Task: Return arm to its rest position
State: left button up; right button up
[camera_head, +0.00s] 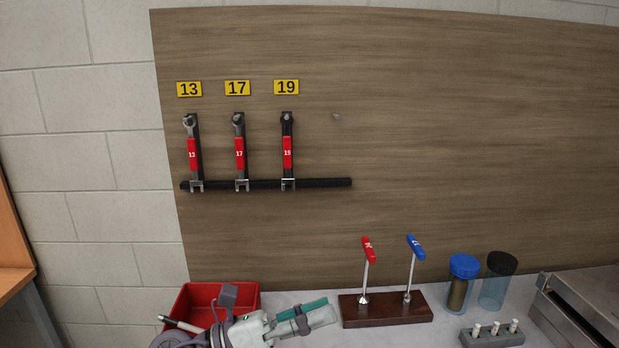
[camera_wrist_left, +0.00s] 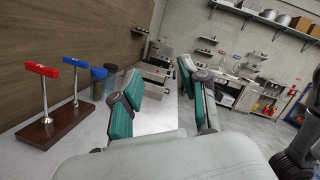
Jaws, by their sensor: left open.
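My left gripper (camera_head: 318,318) is low in the head view, in front of the red bin and left of the wooden block. In the left wrist view its two green-padded fingers (camera_wrist_left: 158,95) stand wide apart with nothing between them. It touches none of the tools. The right gripper shows in neither view. Three wrenches with red grips, marked 13 (camera_head: 192,153), 17 (camera_head: 239,152) and 19 (camera_head: 287,152), hang on a black rail (camera_head: 325,183) under yellow number labels.
A red bin (camera_head: 188,300) stands behind my arm. A dark wooden block (camera_head: 385,313) holds a red T-handle tool (camera_head: 368,250) and a blue one (camera_head: 415,247). Jars with blue (camera_head: 464,265) and black (camera_head: 502,263) lids, a grey pin holder (camera_head: 480,341) and a metal appliance (camera_head: 575,315) stand right.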

pick_arm(q)
jog(key=w+a+n+t+y, duration=0.4)
jog(key=a+n+t+y, duration=0.55)
jog(key=n+t, duration=0.9)
jog(key=a+f+n+g+y, duration=0.5)
jog(key=a+f+n+y, duration=0.35)
jog(key=n, duration=0.55)
jog(key=s+a+f+n+g+y, duration=0.1)
jog(key=s+f+n+g, duration=0.1)
jog(key=s+f+g, duration=0.1)
jog(key=s+a+f+n+g+y, duration=0.1)
jog(key=s+a+f+n+g, duration=0.1)
jog(key=s+f, duration=0.4)
jog(key=s+a+f+n+g, duration=0.1)
jog(key=s+f+n+g, duration=0.3)
jog(key=f, duration=0.4)
jog(key=shift+s+a+f+y, duration=0.15)
jog(key=shift+s+a+y, duration=0.1)
jog(key=shift+y, duration=0.15)
jog(key=s+d+f+n+g+h, duration=0.1)
jog(key=s+f+n+g, duration=0.35)
jog(key=s, duration=0.85)
notch_tip(320, 180, down, 28)
jog(key=f+m+g+b, duration=0.1)
jog(key=m+g+b, duration=0.1)
jog(key=g, duration=0.1)
jog(key=s+a+f+g+b, duration=0.1)
jog(key=s+a+f, duration=0.2)
jog(key=s+f, duration=1.4)
jog(key=shift+s+f+m, duration=0.3)
